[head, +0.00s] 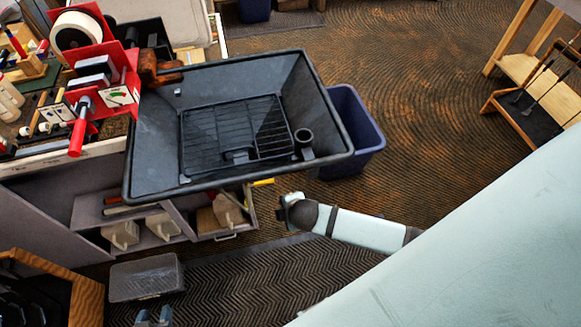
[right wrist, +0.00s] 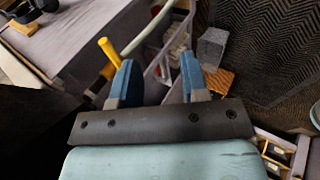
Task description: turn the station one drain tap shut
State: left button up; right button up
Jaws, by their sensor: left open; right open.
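The drain tap shows as a yellow handle (head: 262,182) just under the near edge of the dark grey basin (head: 335,157). In the right wrist view the yellow handle (right wrist: 108,50) stands up at a slant, beside a pale curved pipe. My right gripper (right wrist: 157,78) is open and empty. The handle is just left of its left finger, not between the fingers. In the head view my right arm comes in from the right and ends near the tap; its fingers are not clear there. My left gripper (head: 154,318) is open at the bottom edge, well away from the tap.
A blue bin (head: 368,135) stands behind the basin's right side. Shelves with blocks (head: 160,228) are below the basin, and a grey box (head: 146,278) is on the floor mat. A bench with a red holder (head: 90,98) is at left.

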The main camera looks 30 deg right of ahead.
jog(key=shift+s, duration=0.85)
jog(key=s+a+r+m+t+y+p, duration=0.1)
jog(key=s+r+m+t+y+p, duration=0.2)
jog(key=s+r+m, duration=0.5)
jog(key=shift+s+r+m+t, duration=0.15)
jog(key=shift+s+m+t, duration=0.45)
jog(key=shift+m, duration=1.6)
jog(key=shift+s, duration=0.1)
